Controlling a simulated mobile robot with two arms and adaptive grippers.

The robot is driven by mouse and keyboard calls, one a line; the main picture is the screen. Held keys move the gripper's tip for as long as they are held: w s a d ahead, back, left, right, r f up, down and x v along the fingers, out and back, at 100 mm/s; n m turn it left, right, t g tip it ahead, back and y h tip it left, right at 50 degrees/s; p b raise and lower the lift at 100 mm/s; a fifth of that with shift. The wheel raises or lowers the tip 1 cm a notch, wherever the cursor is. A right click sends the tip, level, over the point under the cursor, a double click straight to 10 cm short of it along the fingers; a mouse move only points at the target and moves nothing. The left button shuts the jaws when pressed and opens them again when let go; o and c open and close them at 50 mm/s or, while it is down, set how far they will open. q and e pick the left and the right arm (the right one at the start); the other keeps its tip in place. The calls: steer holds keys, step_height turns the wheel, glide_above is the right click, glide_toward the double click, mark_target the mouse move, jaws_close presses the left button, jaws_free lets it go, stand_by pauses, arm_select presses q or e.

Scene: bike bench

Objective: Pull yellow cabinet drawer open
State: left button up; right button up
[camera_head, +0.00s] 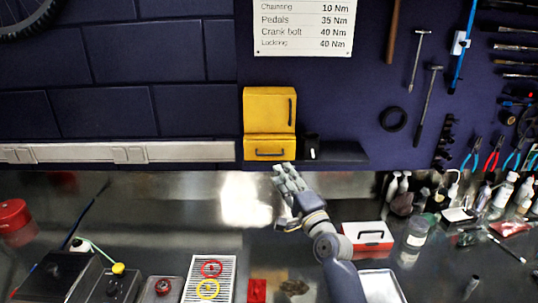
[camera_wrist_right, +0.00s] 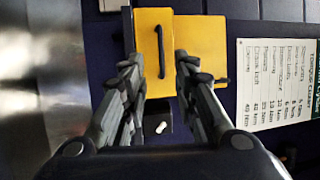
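The yellow cabinet (camera_head: 269,106) stands on a dark shelf against the back wall. Its upper door has a dark upright handle at the right. Its drawer (camera_head: 249,145) is below, with a dark bar handle (camera_head: 269,154); the drawer looks shut or nearly so. My right gripper (camera_head: 283,170) is just in front of and below the drawer. In the right wrist view the gripper (camera_wrist_right: 158,64) is open and empty. The drawer handle (camera_wrist_right: 161,50) appears between its fingertips there; whether they surround it I cannot tell. My left gripper is not in view.
A small dark holder (camera_head: 311,146) stands right of the cabinet on the shelf (camera_head: 345,153). A red and white box (camera_head: 369,235) sits on the bench by my right forearm. A white tray with rings (camera_head: 208,263) lies at front left. The bench's middle left is clear.

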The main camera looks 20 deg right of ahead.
mark_target(269, 144)
steer(key=p+x, duration=0.1)
steer(key=x, duration=0.8)
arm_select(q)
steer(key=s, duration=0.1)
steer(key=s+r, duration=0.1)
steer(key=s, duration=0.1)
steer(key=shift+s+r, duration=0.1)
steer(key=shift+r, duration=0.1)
arm_select(e)
steer(key=shift+r, duration=0.1)
jaws_close()
